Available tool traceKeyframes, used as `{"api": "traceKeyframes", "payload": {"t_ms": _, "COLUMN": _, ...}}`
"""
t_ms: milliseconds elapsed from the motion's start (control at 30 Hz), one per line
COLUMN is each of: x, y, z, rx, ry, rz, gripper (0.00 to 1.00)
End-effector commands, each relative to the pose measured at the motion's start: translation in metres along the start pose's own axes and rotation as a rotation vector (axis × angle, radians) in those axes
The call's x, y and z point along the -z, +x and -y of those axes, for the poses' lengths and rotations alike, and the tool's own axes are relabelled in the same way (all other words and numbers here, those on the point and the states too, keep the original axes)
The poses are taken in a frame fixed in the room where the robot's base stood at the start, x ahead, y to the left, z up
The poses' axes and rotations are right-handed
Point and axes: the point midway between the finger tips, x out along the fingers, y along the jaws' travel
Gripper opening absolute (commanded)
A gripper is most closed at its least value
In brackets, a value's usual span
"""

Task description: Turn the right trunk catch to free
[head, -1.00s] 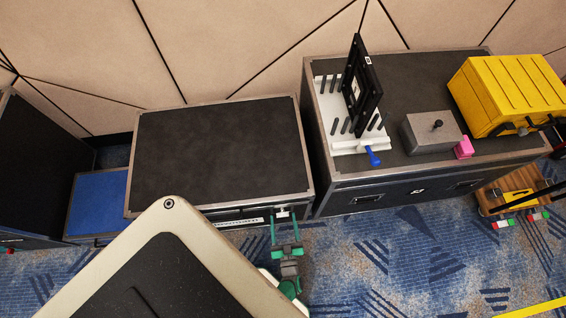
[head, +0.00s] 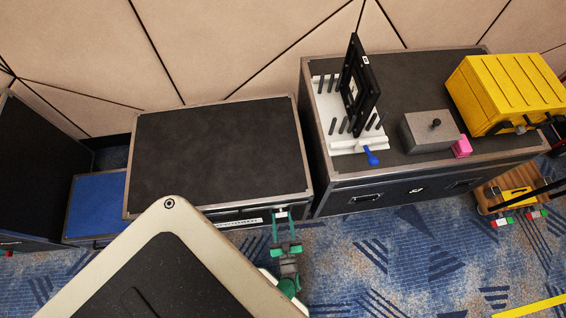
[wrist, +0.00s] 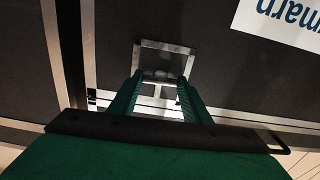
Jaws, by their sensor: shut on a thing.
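The black trunk (head: 215,155) with metal edges stands by the wall, its lid shut. The right trunk catch (head: 281,213) is a small metal piece on its front, near the right end. In the wrist view the catch (wrist: 163,60) shows as a metal plate with a darker part near the fingertips. My gripper (head: 282,222) reaches the catch from the front, with its green fingers shut on it. In the wrist view the fingertips (wrist: 158,82) sit either side of the catch's middle, which they partly hide.
A white label (wrist: 282,18) is on the trunk front beside the catch. A second case (head: 430,180) stands close on the right, bearing a white rack (head: 350,145), a grey box (head: 430,132) and a yellow case (head: 510,90). Carpet (head: 370,240) is clear in front.

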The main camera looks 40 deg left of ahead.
Motion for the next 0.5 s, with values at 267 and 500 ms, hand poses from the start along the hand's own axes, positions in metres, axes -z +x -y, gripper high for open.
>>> {"api": "traceKeyframes", "payload": {"t_ms": 267, "x": -0.0003, "y": 0.0000, "z": -0.0028, "rx": -0.007, "ry": -0.164, "rz": 0.002, "gripper": 0.21}}
{"api": "traceKeyframes", "payload": {"t_ms": 500, "x": -0.0005, "y": -0.0011, "z": -0.0032, "rx": -0.009, "ry": -0.384, "rz": 0.003, "gripper": 0.21}}
